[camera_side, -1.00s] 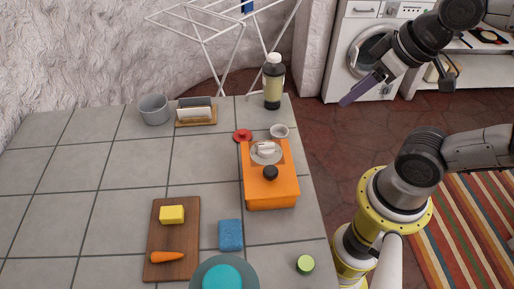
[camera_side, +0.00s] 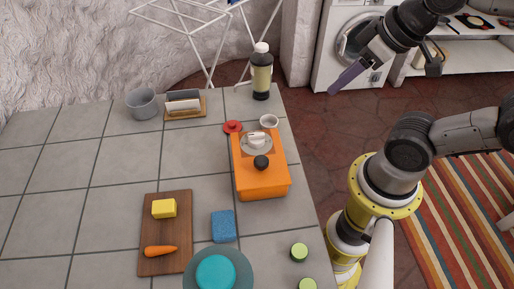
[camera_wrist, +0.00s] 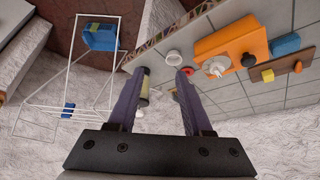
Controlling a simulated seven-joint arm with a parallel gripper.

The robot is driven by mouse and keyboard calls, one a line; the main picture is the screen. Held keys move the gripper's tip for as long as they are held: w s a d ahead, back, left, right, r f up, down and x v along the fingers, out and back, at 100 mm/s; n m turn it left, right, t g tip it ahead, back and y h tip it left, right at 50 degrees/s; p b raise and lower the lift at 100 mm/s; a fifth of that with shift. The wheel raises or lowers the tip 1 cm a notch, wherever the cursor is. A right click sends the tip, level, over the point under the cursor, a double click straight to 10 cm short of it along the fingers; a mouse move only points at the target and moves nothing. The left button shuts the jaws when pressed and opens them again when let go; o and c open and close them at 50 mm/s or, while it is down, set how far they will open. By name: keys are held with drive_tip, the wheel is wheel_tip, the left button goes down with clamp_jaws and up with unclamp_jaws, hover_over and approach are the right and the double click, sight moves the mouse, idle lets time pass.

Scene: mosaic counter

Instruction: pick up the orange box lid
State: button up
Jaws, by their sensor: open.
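The orange box (camera_side: 262,183) stands near the right edge of the tiled counter. Its lid, the top with a black knob (camera_side: 261,162), appears to be in place; I cannot make out the seam. A grey disc with a white handle (camera_side: 257,142) lies on the far part of the top. In the wrist view the orange box (camera_wrist: 228,38) is at upper right, beyond the fingers. My gripper (camera_side: 346,78) is open and empty, off the counter's right side, far from the box. Its two purple fingers (camera_wrist: 160,76) show apart in the wrist view.
Nearer are a blue sponge (camera_side: 223,226), a wooden board (camera_side: 165,229) with carrot and yellow block, a teal bowl (camera_side: 216,272) and green cylinders (camera_side: 299,250).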

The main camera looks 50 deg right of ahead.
drive_tip(key=shift+o, duration=0.3)
drive_tip(key=shift+o, duration=1.4)
